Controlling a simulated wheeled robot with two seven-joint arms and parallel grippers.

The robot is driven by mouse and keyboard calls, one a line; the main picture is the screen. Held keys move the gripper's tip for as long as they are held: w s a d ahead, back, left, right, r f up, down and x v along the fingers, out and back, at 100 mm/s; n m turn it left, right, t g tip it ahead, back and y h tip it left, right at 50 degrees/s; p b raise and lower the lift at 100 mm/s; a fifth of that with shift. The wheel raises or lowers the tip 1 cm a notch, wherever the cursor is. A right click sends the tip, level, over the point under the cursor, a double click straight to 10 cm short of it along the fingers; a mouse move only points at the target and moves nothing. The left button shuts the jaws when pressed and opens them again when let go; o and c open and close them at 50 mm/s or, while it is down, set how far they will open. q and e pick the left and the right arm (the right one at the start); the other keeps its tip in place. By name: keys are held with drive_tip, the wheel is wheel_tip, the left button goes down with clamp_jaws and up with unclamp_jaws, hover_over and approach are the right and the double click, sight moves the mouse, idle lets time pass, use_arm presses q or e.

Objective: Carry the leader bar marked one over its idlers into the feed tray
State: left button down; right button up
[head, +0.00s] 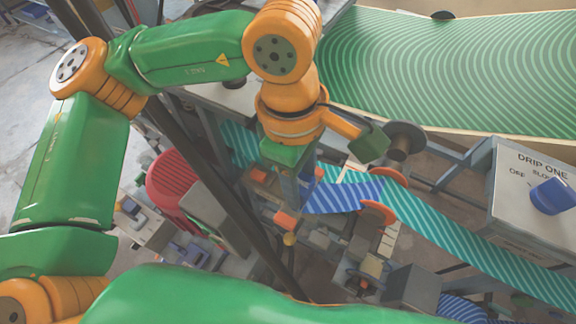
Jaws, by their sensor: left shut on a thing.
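My left gripper (288,215) points down in the middle of the view, below its orange wrist. It is shut at the left end of a short blue striped web (345,196), where the leader bar is. The bar is mostly hidden by the gripper, and I cannot read its mark. The blue web runs right from the gripper to orange-flanged idlers (379,212), where a teal striped web (450,240) continues to the lower right. I cannot make out the feed tray for certain. My right gripper is not in view.
A grey box marked DRIP ONE (525,195) with a blue knob (551,196) stands at the right. A large green striped sheet (450,70) fills the upper right. A dark roller (403,140) and a red ribbed drum (172,180) flank the gripper. Machine parts crowd below.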

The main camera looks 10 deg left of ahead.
use_arm(q)
drive_tip(key=shift+w+d+f, duration=0.25)
drive_tip(key=shift+w+d, duration=0.15)
drive_tip(key=shift+w, duration=0.25)
drive_tip(key=w+f+b, duration=0.1)
drive_tip(key=w+f, duration=0.1)
drive_tip(key=f, duration=0.1)
drive_tip(key=w+d+f+b, duration=0.1)
drive_tip(key=w+f, duration=0.1)
drive_tip(key=w+f+b, duration=0.1)
drive_tip(key=w+f, duration=0.1)
drive_tip(key=f, duration=0.1)
drive_tip(key=shift+w+d+f+b, duration=0.3)
drive_tip(key=shift+w+d+f, duration=0.05)
drive_tip(key=shift+w+d, duration=0.05)
use_arm(e)
drive_tip(key=f, duration=0.3)
drive_tip(key=shift+s+f, duration=0.2)
drive_tip(key=shift+f, duration=0.05)
use_arm(q)
drive_tip(key=shift+c, duration=1.7)
unclamp_jaws()
drive_tip(key=shift+r, duration=0.15)
wheel_tip(320, 180, up, 7)
drive_tip(key=shift+w+a+b, duration=0.15)
drive_tip(key=shift+a+b, duration=0.2)
drive_tip(key=shift+a, duration=0.05)
use_arm(e)
drive_tip(key=shift+d+f, duration=0.15)
drive_tip(key=shift+f, duration=0.15)
